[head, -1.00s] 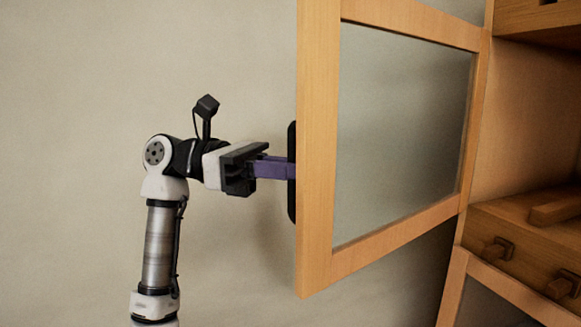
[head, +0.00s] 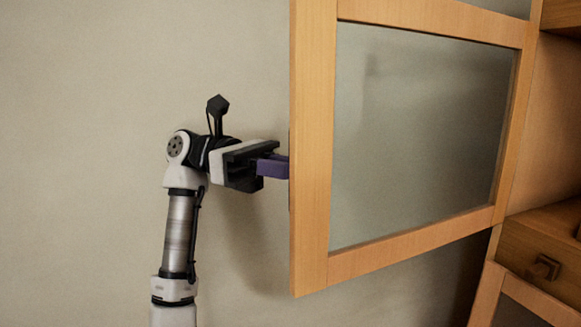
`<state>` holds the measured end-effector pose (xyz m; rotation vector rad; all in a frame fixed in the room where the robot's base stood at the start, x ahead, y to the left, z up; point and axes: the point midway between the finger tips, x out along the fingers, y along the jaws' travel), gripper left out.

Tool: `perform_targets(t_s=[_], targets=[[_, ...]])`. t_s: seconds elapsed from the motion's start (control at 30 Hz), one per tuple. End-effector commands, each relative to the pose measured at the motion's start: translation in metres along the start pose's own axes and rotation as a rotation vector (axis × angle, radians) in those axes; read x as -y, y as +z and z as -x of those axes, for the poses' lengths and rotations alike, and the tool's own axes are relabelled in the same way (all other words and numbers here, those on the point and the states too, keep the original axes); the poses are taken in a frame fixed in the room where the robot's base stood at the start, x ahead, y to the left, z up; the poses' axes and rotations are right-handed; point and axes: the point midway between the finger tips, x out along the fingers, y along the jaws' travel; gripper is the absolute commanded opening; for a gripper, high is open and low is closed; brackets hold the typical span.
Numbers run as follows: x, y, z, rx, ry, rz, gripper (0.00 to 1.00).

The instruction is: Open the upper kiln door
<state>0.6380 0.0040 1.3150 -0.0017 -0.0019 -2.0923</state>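The upper kiln door (head: 313,190), a wooden frame with a grey glass pane (head: 425,130), stands swung wide open in the head view, hinged at its right side on the cabinet. My gripper (head: 287,167) is at the door's left edge, on its outer face, with purple fingers reaching behind the wooden frame. The fingertips are hidden there, so I cannot tell whether they hold the handle. Only a thin dark sliver of the handle (head: 290,196) shows beside the door's edge.
The cabinet side (head: 548,130) is visible at the right, with a small drawer (head: 540,250) and its wooden knob below. A lower framed door (head: 530,295) is at the bottom right. A plain wall (head: 80,120) fills the left and back.

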Motion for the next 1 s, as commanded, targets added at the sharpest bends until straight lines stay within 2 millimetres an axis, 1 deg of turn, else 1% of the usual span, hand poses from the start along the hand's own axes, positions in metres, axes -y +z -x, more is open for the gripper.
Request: perform_targets(t_s=[0.27, 0.3, 0.4, 0.43, 0.87, 1.0], targets=[[-0.0010, 0.0002, -0.0014, -0.001, -0.001, 0.001, 0.00], [-0.0010, 0.0001, -0.0014, -0.001, -0.001, 0.001, 0.15], [-0.0008, 0.0001, -0.0013, -0.001, -0.001, 0.001, 0.28], [-0.0008, 0.0001, -0.0012, -0.001, -0.001, 0.001, 0.30], [-0.0001, 0.0004, -0.0004, -0.001, 0.000, 0.000, 0.30], [-0.0001, 0.0083, -0.0005, -0.002, -0.001, -0.001, 0.30]])
